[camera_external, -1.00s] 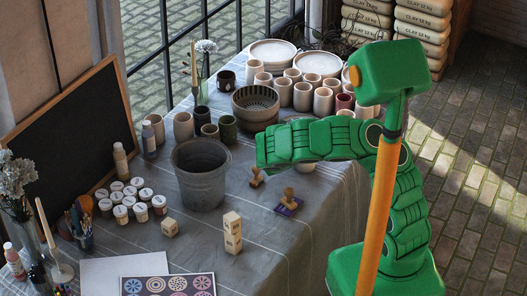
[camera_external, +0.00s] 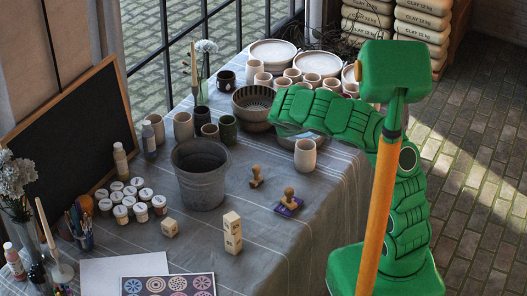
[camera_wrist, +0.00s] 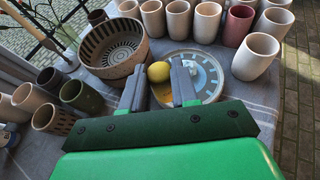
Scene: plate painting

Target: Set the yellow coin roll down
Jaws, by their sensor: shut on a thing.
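The yellow coin roll (camera_wrist: 159,71) shows in the wrist view as a round yellow end between my fingertips. My gripper (camera_wrist: 158,68) is shut on it, one grey finger on each side. Behind and below it is a round plate (camera_wrist: 211,78) with a pale grey-blue painted pattern and a yellowish patch near the fingers. I cannot tell whether the roll touches the plate. In the external view my arm hides the roll and my fingertips, and covers most of the plate.
A patterned bowl (camera_wrist: 113,48) stands just left of the plate, close to my left finger. Several cups stand behind it, including a dark red mug (camera_wrist: 238,27). A lone beige cup (camera_external: 305,157) stands in front of my arm. Wooden stamps (camera_external: 256,178) and a grey bucket (camera_external: 202,186) are further left.

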